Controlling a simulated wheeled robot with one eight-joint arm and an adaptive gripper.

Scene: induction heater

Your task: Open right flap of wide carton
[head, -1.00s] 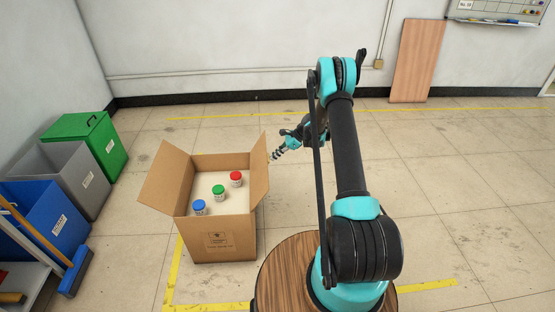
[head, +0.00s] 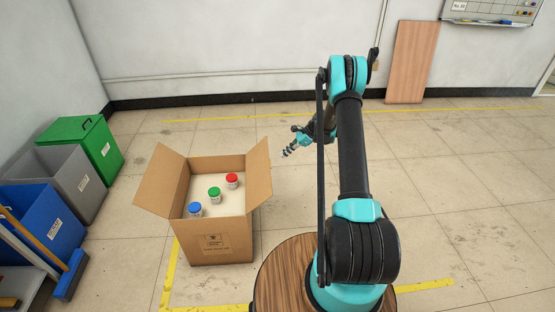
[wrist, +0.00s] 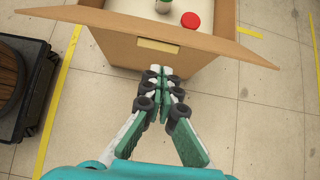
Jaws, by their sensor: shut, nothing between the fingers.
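The wide brown carton (head: 220,240) stands on the floor, its top open, with left and right flaps folded outward. Its right flap (head: 260,175) slants up and out to the right. In the wrist view this flap (wrist: 100,22) runs across the top as a long brown strip, with the carton's side wall (wrist: 120,50) below it. My gripper (head: 286,154) is to the right of the flap, apart from it in the head view. In the wrist view my gripper (wrist: 160,72) is shut and empty, its tips pointing at the carton's side.
Jars with blue (head: 195,208), green (head: 214,190) and red (head: 232,178) lids stand inside the carton. The carton's left flap (head: 160,183) leans out toward the grey bin (head: 80,175) and green bin (head: 100,150).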

